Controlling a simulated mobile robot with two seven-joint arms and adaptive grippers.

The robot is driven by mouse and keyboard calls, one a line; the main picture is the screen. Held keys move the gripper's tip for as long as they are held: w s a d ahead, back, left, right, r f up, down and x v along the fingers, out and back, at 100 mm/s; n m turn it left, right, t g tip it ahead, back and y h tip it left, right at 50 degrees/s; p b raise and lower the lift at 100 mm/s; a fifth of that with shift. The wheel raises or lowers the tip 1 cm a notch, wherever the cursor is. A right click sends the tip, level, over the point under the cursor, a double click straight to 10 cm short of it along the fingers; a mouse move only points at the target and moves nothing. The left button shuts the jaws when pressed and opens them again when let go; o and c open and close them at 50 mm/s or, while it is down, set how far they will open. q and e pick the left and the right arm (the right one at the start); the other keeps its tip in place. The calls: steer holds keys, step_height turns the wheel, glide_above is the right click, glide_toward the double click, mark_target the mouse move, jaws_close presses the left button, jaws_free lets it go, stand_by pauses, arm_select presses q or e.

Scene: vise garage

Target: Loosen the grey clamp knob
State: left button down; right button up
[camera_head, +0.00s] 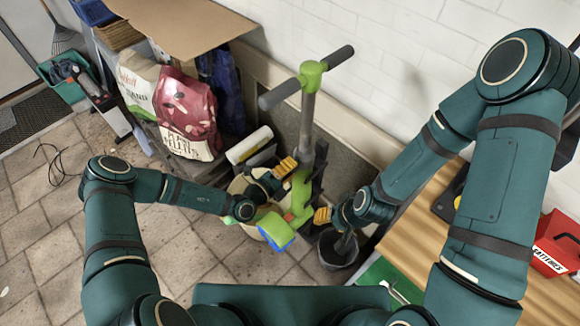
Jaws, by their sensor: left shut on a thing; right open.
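A green kick scooter stands upright in the middle of the head view, with a grey stem (307,125), a green head and dark handlebar grips (328,57). My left gripper (287,167) has orange fingertips at the left side of the stem, just above the green lower part (300,190). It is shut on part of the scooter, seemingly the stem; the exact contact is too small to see. My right gripper (322,215) is open and empty, low and right of the stem, apart from it. I cannot clearly make out the grey clamp knob; it may be hidden at the stem.
A pale round bin (240,187) stands behind my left gripper and a dark bucket (338,250) below my right. Bags (187,115) lean at the back left. A wooden bench (425,225) with a red box (556,245) is at the right.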

arm_select(q)
steer(key=shift+r, duration=0.1)
steer(key=c, duration=0.5)
jaws_free()
steer(key=v, duration=1.2)
